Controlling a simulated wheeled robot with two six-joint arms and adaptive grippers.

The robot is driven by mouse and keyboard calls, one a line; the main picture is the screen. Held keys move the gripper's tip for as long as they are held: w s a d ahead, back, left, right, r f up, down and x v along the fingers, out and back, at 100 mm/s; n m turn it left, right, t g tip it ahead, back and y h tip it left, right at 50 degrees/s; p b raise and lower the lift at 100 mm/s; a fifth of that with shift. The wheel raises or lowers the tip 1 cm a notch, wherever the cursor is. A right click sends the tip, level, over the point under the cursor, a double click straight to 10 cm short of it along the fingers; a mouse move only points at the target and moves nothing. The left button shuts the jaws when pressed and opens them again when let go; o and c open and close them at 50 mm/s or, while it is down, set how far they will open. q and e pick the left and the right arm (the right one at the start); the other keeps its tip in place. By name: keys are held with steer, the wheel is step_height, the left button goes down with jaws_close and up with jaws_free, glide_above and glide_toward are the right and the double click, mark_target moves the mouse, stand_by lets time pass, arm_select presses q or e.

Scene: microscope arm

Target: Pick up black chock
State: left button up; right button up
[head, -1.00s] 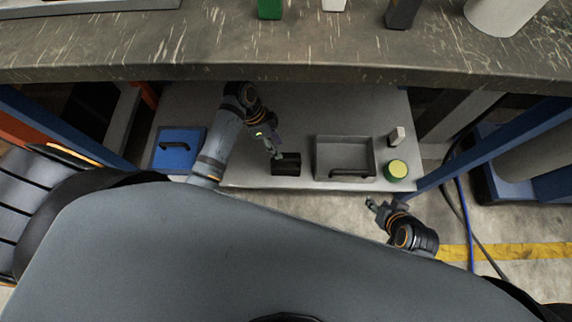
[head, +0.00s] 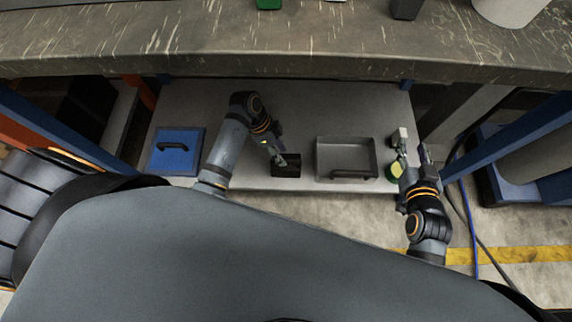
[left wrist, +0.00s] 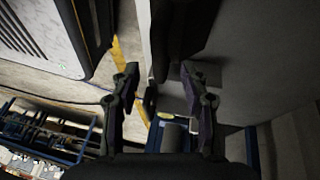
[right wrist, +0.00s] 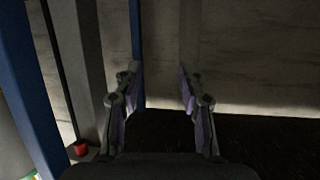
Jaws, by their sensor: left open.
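The black chock (head: 288,170) is a dark block on the grey lower shelf, at the front edge between the blue lidded box and the grey tray. My left gripper (head: 281,160) is over its near left part and hides some of it. In the left wrist view a large dark shape, likely the chock (left wrist: 185,35), shows at the top beyond the spread fingers; contact cannot be told. My right gripper (head: 413,157) is open and empty by the shelf's right end. In the right wrist view its fingers (right wrist: 158,88) stand apart with nothing between them.
A blue box (head: 190,137) lies left on the shelf (head: 300,110). A grey tray (head: 345,142) with a black handle is right of the chock. A countertop (head: 250,50) overhangs the shelf.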

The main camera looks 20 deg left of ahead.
mark_target(286, 160)
arm_select(q)
steer(key=shift+b+x, duration=0.45)
steer(key=shift+x, duration=0.35)
steer(key=shift+s+d+f+b, duration=0.1)
steer(key=shift+d+f+b, duration=0.2)
steer(key=shift+f, duration=0.4)
jaws_close()
arm_select(e)
step_height(286, 160, up, 17)
steer(key=w+t, duration=0.2)
steer(key=t, duration=0.5)
steer(key=shift+w+d+f+t, duration=0.15)
steer(key=shift+w+t, duration=0.15)
steer(key=shift+t, duration=0.1)
